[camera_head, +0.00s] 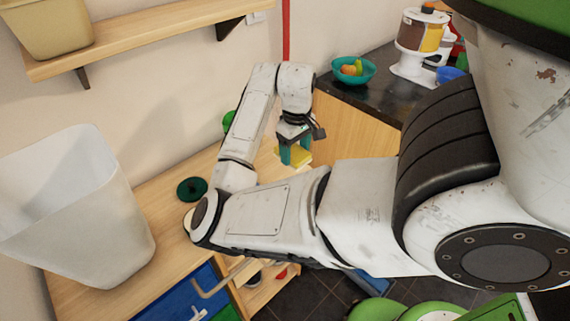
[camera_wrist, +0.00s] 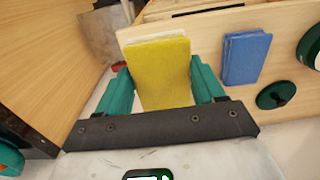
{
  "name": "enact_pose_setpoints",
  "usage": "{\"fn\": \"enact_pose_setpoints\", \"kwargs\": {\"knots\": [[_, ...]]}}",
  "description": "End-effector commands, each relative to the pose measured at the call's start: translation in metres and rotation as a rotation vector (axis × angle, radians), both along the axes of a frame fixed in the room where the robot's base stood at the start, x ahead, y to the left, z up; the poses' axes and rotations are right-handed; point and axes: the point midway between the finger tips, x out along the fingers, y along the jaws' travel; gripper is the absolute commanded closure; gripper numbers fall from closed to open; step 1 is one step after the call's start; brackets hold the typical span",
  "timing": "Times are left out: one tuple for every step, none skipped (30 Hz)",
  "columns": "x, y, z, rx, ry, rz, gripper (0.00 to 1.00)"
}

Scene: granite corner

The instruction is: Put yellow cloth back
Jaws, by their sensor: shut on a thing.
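The yellow cloth (camera_wrist: 163,75) is a folded, flat rectangular pad. It fills the space between the teal fingers of my gripper (camera_wrist: 165,88) in the wrist view, and the gripper is shut on it. In the head view the yellow cloth (camera_head: 294,155) shows below my gripper (camera_head: 296,152), beside the wooden cabinet side. My forearm hides part of the counter below it. In the wrist view a blue cloth (camera_wrist: 246,57) lies on the wooden surface to the right of the yellow one, apart from it.
A dark green round lid (camera_head: 192,189) lies on the wooden counter (camera_head: 150,205). A tall white bin (camera_head: 75,205) stands at the left. A teal fruit bowl (camera_head: 352,71) and a white coffee machine (camera_head: 420,45) stand on the dark worktop (camera_head: 375,95). A wooden shelf (camera_head: 150,35) hangs above.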

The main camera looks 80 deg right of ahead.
Motion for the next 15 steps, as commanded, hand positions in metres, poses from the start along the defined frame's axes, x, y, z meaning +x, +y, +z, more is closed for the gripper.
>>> {"fn": "enact_pose_setpoints", "kwargs": {"knots": [[0.007,-0.004,-0.009,0.003,-0.001,0.003,0.56],[0.010,-0.007,-0.013,0.002,-0.002,0.003,0.56],[0.014,-0.010,-0.019,0.002,-0.002,0.002,0.56],[0.016,-0.012,-0.023,0.002,-0.002,0.002,0.56],[0.018,-0.013,-0.026,0.002,-0.003,0.002,0.56],[0.020,-0.016,-0.030,0.002,-0.001,0.001,0.56],[0.022,-0.017,-0.032,0.001,-0.002,0.000,0.56],[0.023,-0.018,-0.034,0.000,-0.001,0.000,0.56],[0.024,-0.019,-0.035,0.000,-0.001,0.000,0.56],[0.025,-0.020,-0.037,0.000,-0.001,0.000,0.56],[0.026,-0.020,-0.038,0.000,-0.001,0.000,0.56],[0.028,-0.022,-0.041,0.000,-0.001,0.001,0.56],[0.030,-0.023,-0.044,0.001,-0.002,0.002,0.56],[0.029,-0.023,-0.048,0.002,-0.002,0.001,0.56],[0.029,-0.022,-0.054,0.002,-0.001,0.001,0.56]]}}
